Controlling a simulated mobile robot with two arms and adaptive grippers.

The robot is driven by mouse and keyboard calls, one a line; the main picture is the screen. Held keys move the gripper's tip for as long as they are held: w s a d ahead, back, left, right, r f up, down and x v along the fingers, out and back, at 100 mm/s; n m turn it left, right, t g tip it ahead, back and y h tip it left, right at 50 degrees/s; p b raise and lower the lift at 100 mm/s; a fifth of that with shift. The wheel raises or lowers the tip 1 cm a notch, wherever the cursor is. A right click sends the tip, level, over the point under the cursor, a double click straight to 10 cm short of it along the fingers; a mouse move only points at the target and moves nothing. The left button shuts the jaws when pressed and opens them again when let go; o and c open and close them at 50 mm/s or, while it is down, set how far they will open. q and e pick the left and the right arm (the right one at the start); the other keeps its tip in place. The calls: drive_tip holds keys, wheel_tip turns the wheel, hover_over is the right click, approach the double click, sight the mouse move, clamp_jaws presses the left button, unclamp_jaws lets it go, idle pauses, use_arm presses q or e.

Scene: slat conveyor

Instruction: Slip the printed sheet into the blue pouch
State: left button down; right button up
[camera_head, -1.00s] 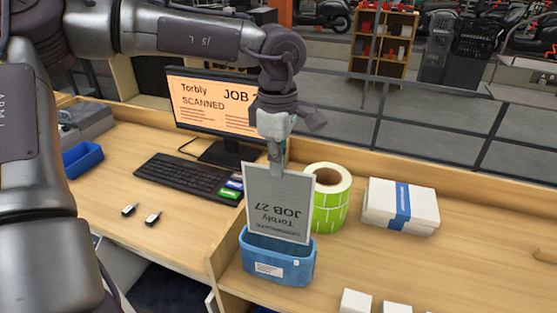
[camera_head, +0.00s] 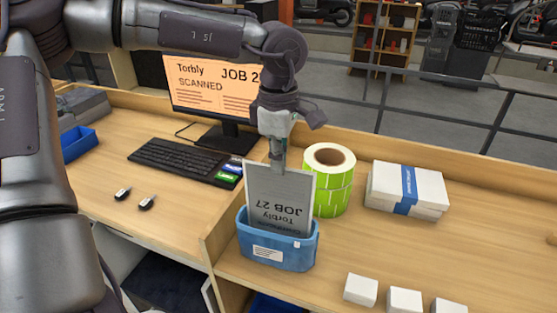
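The printed sheet (camera_head: 279,197) is grey-white, with "JOB 27" and "Torbly" upside down on it. The blue pouch (camera_head: 280,250) stands open on the counter near its front left edge, with a white label on its front. The lower part of the sheet is inside the pouch, hidden behind its front wall; the upper part sticks up above the rim. My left gripper (camera_head: 279,163) points down over the pouch and is shut on the sheet's top edge. My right gripper is not in view.
A green label roll (camera_head: 334,200) stands close behind and right of the pouch. A white box stack (camera_head: 406,190) with a blue band is farther right. Small white boxes (camera_head: 361,289) line the front. A keyboard (camera_head: 180,161) and monitor (camera_head: 214,97) are at left.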

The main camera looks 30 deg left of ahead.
use_arm(q)
drive_tip(key=c, duration=1.2)
unclamp_jaws()
drive_tip(key=shift+c, duration=0.2)
drive_tip(key=shift+r, duration=0.1)
drive_tip(key=shift+r+p, duration=2.45)
drive_tip(key=shift+r, duration=1.5)
drive_tip(key=shift+f, duration=0.1)
